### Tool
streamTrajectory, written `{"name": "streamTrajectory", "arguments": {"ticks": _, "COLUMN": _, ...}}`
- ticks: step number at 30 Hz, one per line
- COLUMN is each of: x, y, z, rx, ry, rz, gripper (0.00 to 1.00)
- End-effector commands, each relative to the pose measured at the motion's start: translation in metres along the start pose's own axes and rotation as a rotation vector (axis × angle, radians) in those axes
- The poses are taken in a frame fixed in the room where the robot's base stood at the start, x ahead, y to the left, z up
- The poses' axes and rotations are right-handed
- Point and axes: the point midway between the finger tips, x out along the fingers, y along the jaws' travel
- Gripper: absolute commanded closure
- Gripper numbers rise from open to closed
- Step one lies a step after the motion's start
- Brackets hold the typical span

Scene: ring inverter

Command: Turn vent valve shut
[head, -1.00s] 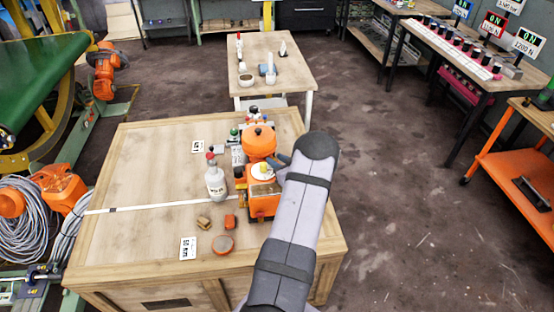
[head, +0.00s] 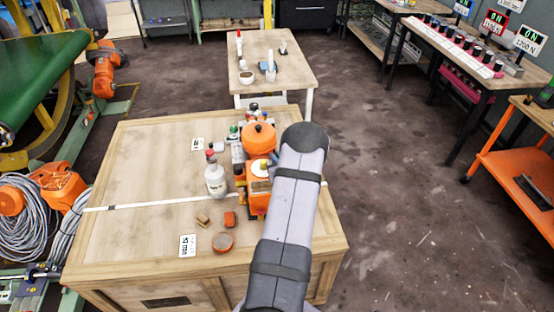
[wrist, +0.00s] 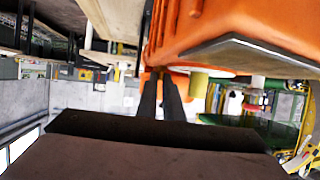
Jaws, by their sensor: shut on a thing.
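The orange machine (head: 258,138) stands on the wooden crate, with a pale disc and a yellow knob (head: 263,164) on its near part. In the wrist view the orange body (wrist: 225,30) fills the top, with the pale yellow knob (wrist: 198,84) right of the fingers. My gripper (wrist: 162,76) has its two dark fingers close together at the machine's edge. It is shut on a small part there, seemingly the vent valve, which the fingers mostly hide. In the head view my arm covers the machine's right side and most of the gripper.
A grey-white bottle (head: 215,180) with a red top stands left of the machine. Small orange and tan blocks (head: 203,220), a round orange tin (head: 223,242) and printed cards (head: 187,245) lie on the crate top (head: 140,175). The crate's left part is mostly clear.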

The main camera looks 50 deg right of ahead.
Motion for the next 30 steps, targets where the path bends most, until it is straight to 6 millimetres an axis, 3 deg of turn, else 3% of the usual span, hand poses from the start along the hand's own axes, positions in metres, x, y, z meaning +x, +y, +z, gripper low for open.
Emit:
{"name": "streamTrajectory", "arguments": {"ticks": 12, "x": 0.0019, "y": -0.0053, "z": -0.0029, "rx": 0.069, "ry": 0.009, "rz": 0.176, "gripper": 1.00}}
{"name": "streamTrajectory", "arguments": {"ticks": 25, "x": 0.0003, "y": -0.0049, "z": -0.0038, "rx": 0.080, "ry": 0.007, "rz": 0.202, "gripper": 1.00}}
{"name": "streamTrajectory", "arguments": {"ticks": 27, "x": 0.0003, "y": -0.0049, "z": -0.0036, "rx": 0.081, "ry": 0.007, "rz": 0.201, "gripper": 0.79}}
{"name": "streamTrajectory", "arguments": {"ticks": 28, "x": 0.0002, "y": -0.0049, "z": -0.0034, "rx": 0.081, "ry": 0.006, "rz": 0.201, "gripper": 0.74}}
{"name": "streamTrajectory", "arguments": {"ticks": 30, "x": 0.0002, "y": -0.0049, "z": -0.0028, "rx": 0.081, "ry": 0.005, "rz": 0.201, "gripper": 0.74}}
